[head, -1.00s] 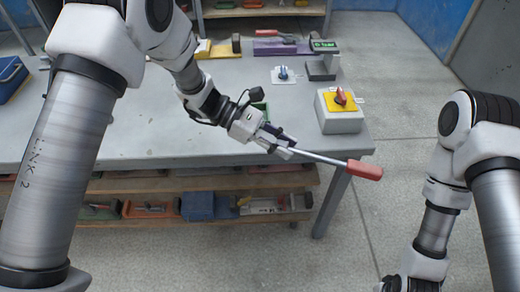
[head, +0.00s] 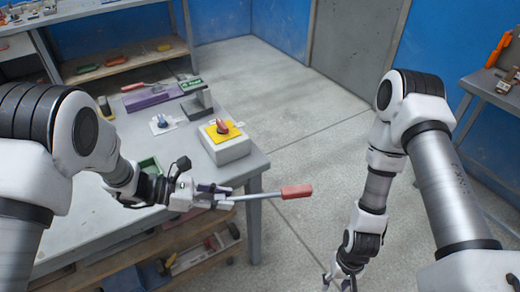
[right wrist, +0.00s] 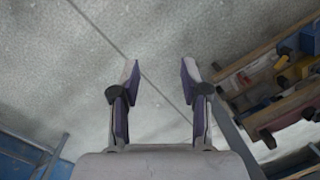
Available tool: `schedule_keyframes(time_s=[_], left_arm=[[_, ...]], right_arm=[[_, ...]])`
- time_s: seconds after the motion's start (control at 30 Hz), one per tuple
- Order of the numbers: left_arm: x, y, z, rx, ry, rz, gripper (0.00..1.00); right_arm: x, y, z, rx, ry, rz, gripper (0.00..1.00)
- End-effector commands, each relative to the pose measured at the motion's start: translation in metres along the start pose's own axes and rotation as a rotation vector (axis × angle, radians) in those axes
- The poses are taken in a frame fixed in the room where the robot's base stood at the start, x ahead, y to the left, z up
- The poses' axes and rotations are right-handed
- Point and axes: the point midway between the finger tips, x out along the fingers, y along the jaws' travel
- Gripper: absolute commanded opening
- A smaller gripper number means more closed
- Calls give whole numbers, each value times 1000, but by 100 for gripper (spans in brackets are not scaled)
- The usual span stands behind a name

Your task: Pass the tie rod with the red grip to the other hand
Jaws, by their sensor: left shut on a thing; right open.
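The tie rod (head: 258,196) is a thin grey metal bar with a red grip (head: 296,191) at its right end. My left gripper (head: 212,195) is shut on the rod's bare end, and the red grip points right, out past the table's edge. My right gripper (head: 338,280) is low in the head view, below and to the right of the red grip, apart from it and partly cut off by the frame's bottom edge. In the right wrist view its two fingers (right wrist: 160,80) are spread and empty, with only floor between them.
The grey table (head: 75,225) carries a box with a yellow plate and red knob (head: 225,145), a small blue-knobbed plate (head: 162,124) and a green tray (head: 149,167). A lower shelf (head: 190,240) holds parts. Open floor lies right of the table.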

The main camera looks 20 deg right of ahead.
Motion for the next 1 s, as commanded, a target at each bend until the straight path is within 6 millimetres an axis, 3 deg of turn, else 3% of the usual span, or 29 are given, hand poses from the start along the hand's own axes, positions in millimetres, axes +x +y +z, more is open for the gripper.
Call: schedule_keyframes(time_s=[0.03,0.17,0.3,0.47,0.63,0.7,1.0], left_arm=[[0,0,1,0,-1,0,0],[0,0,0,0,-1,0,0],[0,0,0,0,-1,0,0],[0,0,0,0,-1,0,0],[0,0,0,0,-1,0,0],[0,0,0,0,-1,0,0],[0,0,0,0,-1,0,0]], right_arm=[[-11,-3,-19,26,-5,-41,46],[-54,-30,-58,-71,-36,-125,46],[-117,-58,-92,-230,-61,-199,46],[-202,-80,-114,-416,-85,-265,46],[-288,-93,-120,-627,-101,-291,46],[-319,-106,-122,-789,-100,-256,46],[-339,-196,-131,-1511,-130,-39,46]])
